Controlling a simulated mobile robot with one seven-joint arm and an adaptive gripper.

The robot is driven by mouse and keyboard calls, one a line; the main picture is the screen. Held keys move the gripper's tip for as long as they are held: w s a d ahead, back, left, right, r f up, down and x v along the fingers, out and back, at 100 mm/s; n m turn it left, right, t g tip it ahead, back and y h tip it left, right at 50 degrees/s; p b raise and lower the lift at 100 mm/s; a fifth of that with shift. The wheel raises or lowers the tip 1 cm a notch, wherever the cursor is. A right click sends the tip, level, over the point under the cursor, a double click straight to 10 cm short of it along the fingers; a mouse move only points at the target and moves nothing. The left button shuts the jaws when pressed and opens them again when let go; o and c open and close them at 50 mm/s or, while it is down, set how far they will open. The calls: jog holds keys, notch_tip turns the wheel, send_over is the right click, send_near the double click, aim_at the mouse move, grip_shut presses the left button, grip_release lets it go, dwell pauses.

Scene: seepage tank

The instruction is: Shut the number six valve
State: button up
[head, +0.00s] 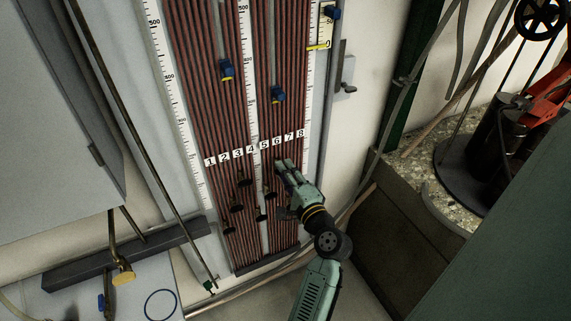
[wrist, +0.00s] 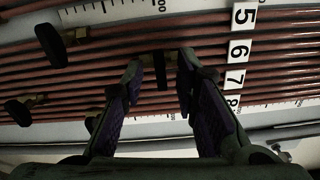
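The number strip (head: 250,148) runs across the tube panel, with labels 1 to 8. The six label (wrist: 240,50) shows in the wrist view. A black valve handle with a brass fitting (wrist: 162,72) sits roughly in line with that label, so it appears to be the number six valve. My gripper (wrist: 160,78) is open, with one finger on each side of this handle and small gaps visible. In the head view my gripper (head: 284,166) is just below the labels 6 and 7, and it hides the handle there.
Other black valve handles (head: 244,180) sit lower left on the panel; one black handle (wrist: 50,45) shows left in the wrist view. Blue handles (head: 226,70) are higher up. A stone-topped ledge (head: 420,150) with a red and black machine (head: 510,125) stands at right.

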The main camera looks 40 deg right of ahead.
jog(key=v, duration=1.2)
jog(key=shift+s+f, duration=0.1)
